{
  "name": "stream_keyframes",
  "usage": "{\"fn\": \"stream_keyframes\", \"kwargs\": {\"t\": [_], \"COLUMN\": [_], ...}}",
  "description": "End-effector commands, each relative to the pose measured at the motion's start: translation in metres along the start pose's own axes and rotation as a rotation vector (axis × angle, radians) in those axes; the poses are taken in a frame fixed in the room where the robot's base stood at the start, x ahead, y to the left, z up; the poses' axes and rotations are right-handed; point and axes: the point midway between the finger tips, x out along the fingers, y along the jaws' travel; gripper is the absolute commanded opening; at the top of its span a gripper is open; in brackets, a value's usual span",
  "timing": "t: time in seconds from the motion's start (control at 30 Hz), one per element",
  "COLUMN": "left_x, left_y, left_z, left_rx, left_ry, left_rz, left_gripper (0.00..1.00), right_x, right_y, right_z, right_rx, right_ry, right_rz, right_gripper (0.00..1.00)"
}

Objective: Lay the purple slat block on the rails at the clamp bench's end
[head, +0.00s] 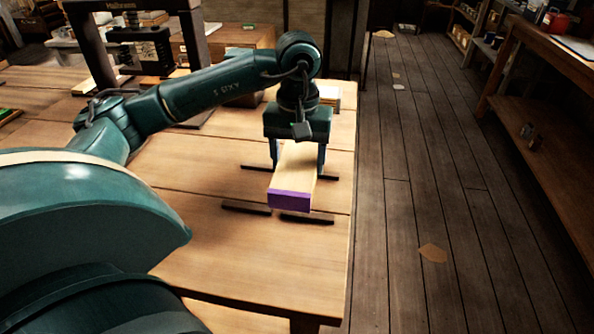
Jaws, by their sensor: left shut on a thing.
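The purple slat block (290,200) is a pale wooden block with a purple near end face, in the middle of the head view. My left gripper (297,165) points down from above, its two fingers shut on the sides of the block. The block lies over the dark rails (246,208) at the right end of the clamp bench (230,262). Short dark rail pieces show on both sides of it, near and far. I cannot tell whether its underside touches the rails. My right gripper is not in view.
A dark press frame (135,45) stands at the back left of the bench, with wooden boxes behind it. A pale block (328,96) lies behind my gripper. The bench's right edge drops to open plank floor (415,200). Shelving (540,90) stands at the far right.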

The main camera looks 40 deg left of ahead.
Motion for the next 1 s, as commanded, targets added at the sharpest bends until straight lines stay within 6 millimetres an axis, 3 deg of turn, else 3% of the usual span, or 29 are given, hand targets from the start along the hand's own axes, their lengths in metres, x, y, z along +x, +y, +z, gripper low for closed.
{"fn": "stream_keyframes", "kwargs": {"t": [0.23,0.6,0.63,0.87,1.0], "left_x": [0.032,0.039,0.037,0.037,0.037], "left_y": [0.0,0.0,0.0,0.0,0.0], "left_z": [0.0,0.0,0.0,0.0,0.0], "left_rx": [0.0,0.0,0.0,0.0,0.0], "left_ry": [0.0,0.001,0.001,0.0,0.0], "left_rz": [-0.001,0.0,-0.001,-0.001,-0.001], "left_gripper": [0.33,0.33,0.68,0.86,0.87], "right_x": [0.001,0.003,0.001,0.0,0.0], "right_y": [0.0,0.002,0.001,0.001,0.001], "right_z": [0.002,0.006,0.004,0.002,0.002], "right_rx": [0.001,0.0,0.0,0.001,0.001], "right_ry": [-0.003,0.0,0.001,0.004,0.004], "right_rz": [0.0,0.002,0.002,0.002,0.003], "right_gripper": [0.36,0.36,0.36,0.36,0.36]}}
